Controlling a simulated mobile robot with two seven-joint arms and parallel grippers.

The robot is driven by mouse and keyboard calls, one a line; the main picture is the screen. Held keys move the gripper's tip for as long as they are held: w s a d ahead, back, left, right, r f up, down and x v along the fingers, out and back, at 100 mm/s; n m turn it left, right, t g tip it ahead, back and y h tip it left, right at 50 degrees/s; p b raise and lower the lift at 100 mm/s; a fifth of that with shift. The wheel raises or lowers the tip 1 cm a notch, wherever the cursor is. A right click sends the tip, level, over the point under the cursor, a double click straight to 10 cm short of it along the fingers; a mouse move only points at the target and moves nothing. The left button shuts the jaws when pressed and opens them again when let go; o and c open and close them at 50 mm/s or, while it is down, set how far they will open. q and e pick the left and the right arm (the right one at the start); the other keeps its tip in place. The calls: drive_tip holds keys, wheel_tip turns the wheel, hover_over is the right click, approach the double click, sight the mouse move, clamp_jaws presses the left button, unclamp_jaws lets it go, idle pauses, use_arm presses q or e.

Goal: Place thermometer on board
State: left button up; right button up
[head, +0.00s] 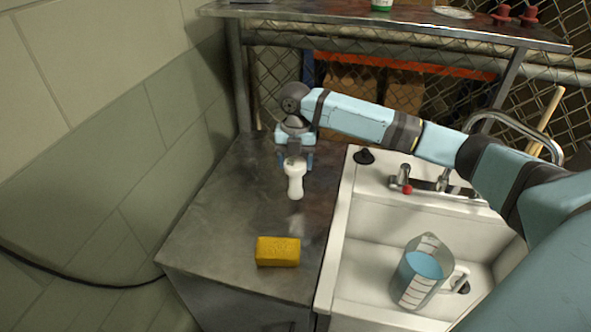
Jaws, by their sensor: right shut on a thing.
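A white object with a rounded head and narrower body, likely the thermometer (295,183), hangs upright between the fingers of my right gripper (295,163). The gripper points down and is shut on it, over the back part of the grey metal counter (222,215). I cannot tell whether its lower end touches the counter. I make out no separate board; the bare metal counter top is the only flat surface beside the sink. My left gripper is not in view.
A yellow block like a sponge (278,251) lies at the counter's front. A white sink (375,225) on the right holds a measuring jug (418,275) with blue liquid. A black stopper (364,156) and tap (405,178) are behind. The counter's left side is clear.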

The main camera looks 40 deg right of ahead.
drive_tip(key=shift+f, duration=1.7)
drive_tip(key=o, duration=1.2)
drive_tip(key=shift+c, duration=0.2)
drive_tip(key=r, duration=0.4)
drive_tip(key=w+r, duration=0.1)
drive_tip(key=r, duration=0.7)
drive_tip(key=shift+w+d+r, duration=0.15)
drive_tip(key=shift+d, duration=0.25)
